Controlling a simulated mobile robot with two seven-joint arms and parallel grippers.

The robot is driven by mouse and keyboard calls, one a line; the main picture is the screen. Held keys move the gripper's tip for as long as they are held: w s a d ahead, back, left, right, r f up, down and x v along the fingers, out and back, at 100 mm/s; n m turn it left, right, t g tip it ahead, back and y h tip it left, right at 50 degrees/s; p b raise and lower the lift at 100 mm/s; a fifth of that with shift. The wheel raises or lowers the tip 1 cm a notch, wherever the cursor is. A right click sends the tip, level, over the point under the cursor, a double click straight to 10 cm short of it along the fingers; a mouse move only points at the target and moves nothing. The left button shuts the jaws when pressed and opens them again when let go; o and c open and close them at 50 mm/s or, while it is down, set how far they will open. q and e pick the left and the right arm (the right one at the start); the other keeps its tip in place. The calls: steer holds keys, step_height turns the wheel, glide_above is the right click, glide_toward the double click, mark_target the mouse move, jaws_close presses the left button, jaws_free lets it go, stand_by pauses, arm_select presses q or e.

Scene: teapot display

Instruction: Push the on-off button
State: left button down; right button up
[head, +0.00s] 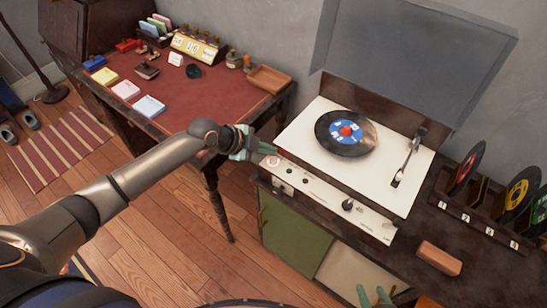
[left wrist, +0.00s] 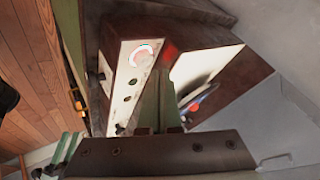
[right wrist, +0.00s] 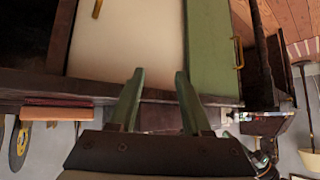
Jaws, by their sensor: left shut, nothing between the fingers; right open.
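The record player (head: 300,128) stands on a cabinet with its lid raised. On the left end of its white front panel is a round button (head: 271,161) with a reddish ring; in the left wrist view this button (left wrist: 141,54) has a bright ring. I take it for the on-off button. My left gripper (head: 262,150) is shut and empty, just beside and above the button; I cannot tell whether it touches the panel. In the left wrist view its fingers (left wrist: 164,75) lie right of the button. My right gripper (head: 374,294) is open and empty before the cabinet's pale door (right wrist: 125,35).
A record (head: 357,143) lies on the turntable, with the tonearm (head: 410,155) to its right. Records stand in a rack (head: 480,220) at the right, near a brown block (head: 439,257). A desk (head: 225,95) with stationery is at the left.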

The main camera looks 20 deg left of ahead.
mark_target(269, 162)
arm_select(q)
steer(key=shift+f, duration=0.1)
steer(key=shift+f+b, duration=0.75)
stand_by(0.7)
steer(key=shift+r, duration=0.1)
steer(key=shift+r+p, duration=0.7)
steer(key=shift+r, duration=0.05)
step_height(269, 162, up, 6)
steer(key=p, duration=0.4)
steer(key=shift+p, duration=0.4)
